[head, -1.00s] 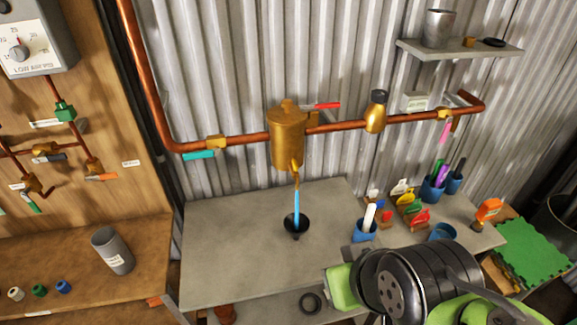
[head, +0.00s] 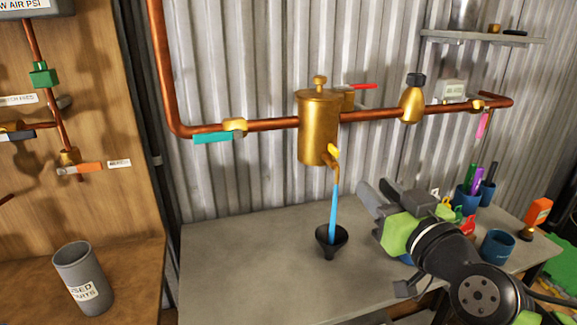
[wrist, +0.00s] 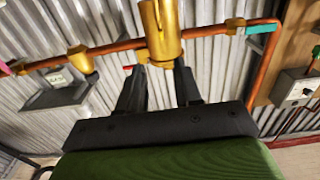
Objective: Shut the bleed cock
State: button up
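A brass pot (head: 318,125) sits on the copper pipe at the back wall, with a small brass outlet (head: 333,153) at its lower right. A blue stream (head: 334,204) runs from this outlet into a black funnel (head: 332,239) on the grey bench. No label marks the bleed cock. A red lever (head: 362,86) sticks out right behind the pot. My gripper (head: 374,191) is right of the outlet, above the bench, apart from it. In the wrist view, which looks upside down, its two dark fingers (wrist: 159,82) are spread and empty below the pot (wrist: 160,32).
Other levers are teal (head: 212,137) at the left pipe, pink (head: 482,124) at the right and orange (head: 80,168) on the wooden panel. The bench left of the funnel is clear.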

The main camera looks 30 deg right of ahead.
aim_at(338, 153)
jog(key=p+x, duration=0.2)
jog(key=x, duration=1.3)
jog(key=shift+w+r, duration=0.1)
jog(key=shift+w, duration=0.1)
grip_shut()
